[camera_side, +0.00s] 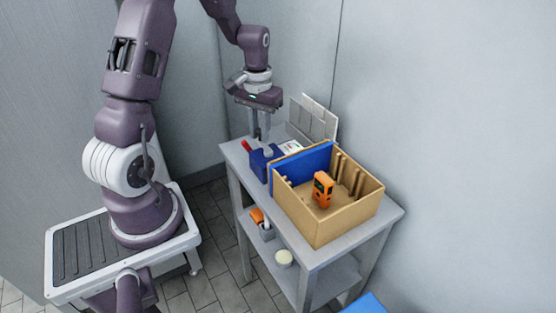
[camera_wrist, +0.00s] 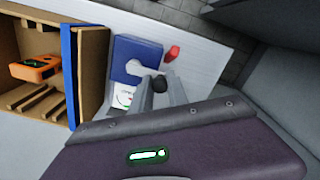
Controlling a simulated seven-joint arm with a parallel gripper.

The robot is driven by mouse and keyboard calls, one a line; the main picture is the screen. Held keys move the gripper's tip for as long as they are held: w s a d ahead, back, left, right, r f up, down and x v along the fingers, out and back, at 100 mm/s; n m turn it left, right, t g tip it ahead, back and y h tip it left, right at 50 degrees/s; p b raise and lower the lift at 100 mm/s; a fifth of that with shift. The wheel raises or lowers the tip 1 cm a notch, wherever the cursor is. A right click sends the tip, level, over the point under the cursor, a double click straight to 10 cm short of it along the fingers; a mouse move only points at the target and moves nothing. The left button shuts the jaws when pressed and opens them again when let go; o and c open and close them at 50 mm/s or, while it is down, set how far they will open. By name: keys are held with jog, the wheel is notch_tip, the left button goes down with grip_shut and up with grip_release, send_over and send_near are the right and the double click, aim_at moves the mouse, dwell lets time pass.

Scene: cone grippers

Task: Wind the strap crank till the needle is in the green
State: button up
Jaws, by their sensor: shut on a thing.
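The strap crank is a blue housing (camera_wrist: 124,56) with a light grey crank arm (camera_wrist: 138,67) on top; the housing also shows in the side view (camera_side: 262,166). The crank's black knob (camera_wrist: 159,83) sits between the fingertips of my gripper (camera_wrist: 161,91), which is shut on it. In the side view my gripper (camera_side: 260,138) points straight down over the housing. A white gauge card (camera_wrist: 123,95) with a green patch lies beside the housing, partly cut off by the gripper body in the wrist view. The needle is too small to read.
A wooden crate (camera_side: 322,230) with a blue strap or panel (camera_side: 303,167) on one side stands close to the housing. It holds an orange device (camera_side: 322,190). A red piece (camera_wrist: 172,53) lies just past the housing. A panel stands against the wall behind.

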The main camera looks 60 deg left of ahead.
aim_at(272, 144)
jog(key=shift+w+d, duration=0.3)
jog(key=shift+w, duration=0.45)
jog(key=shift+w+d, duration=0.25)
jog(key=shift+w, duration=0.45)
jog(key=shift+w+d, duration=0.65)
jog(key=shift+d, duration=0.25)
jog(key=shift+w+d, duration=0.15)
jog(key=shift+d, duration=0.8)
jog(key=shift+a, duration=0.1)
jog(key=shift+a, duration=0.15)
jog(key=o, duration=0.9)
jog(key=shift+o, duration=0.2)
